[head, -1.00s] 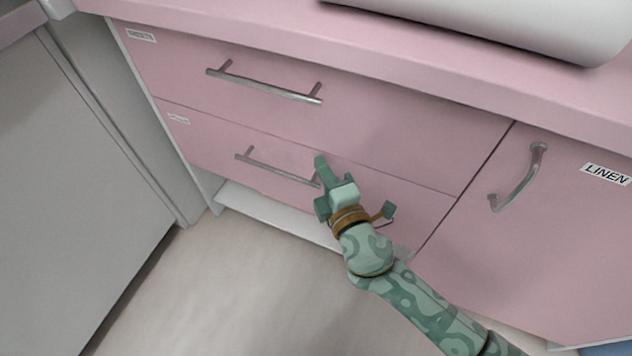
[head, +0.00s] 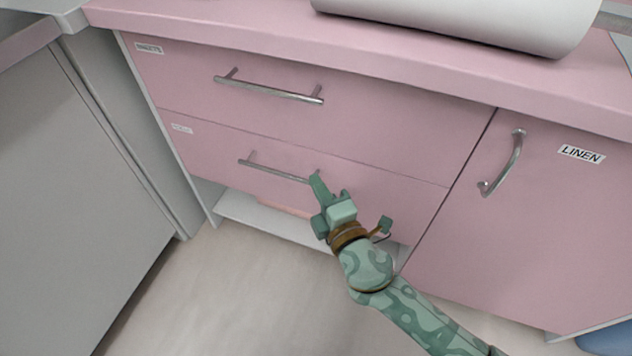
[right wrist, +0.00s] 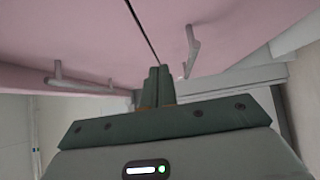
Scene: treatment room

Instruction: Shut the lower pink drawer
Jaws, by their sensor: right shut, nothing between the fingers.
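The lower pink drawer (head: 215,155) is below the upper drawer. Its front looks about level with the upper one; I cannot tell if a small gap remains. Its metal bar handle (head: 270,170) runs across the front. My right gripper (head: 318,182) is shut and empty, its tips at the right end of that handle, overlapping it in the picture; contact is unclear. In the right wrist view the closed fingers (right wrist: 158,82) point towards the pink fronts, between two handles. Arm and gripper hide part of the lower front. My left gripper is not in view.
The upper drawer (head: 400,130) has its own handle (head: 270,90). A pink door labelled LINEN (head: 540,220) is at the right. A pink counter (head: 230,30) bears a white roll (head: 460,20). A grey unit (head: 70,200) stands left. The floor (head: 230,290) in front is clear.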

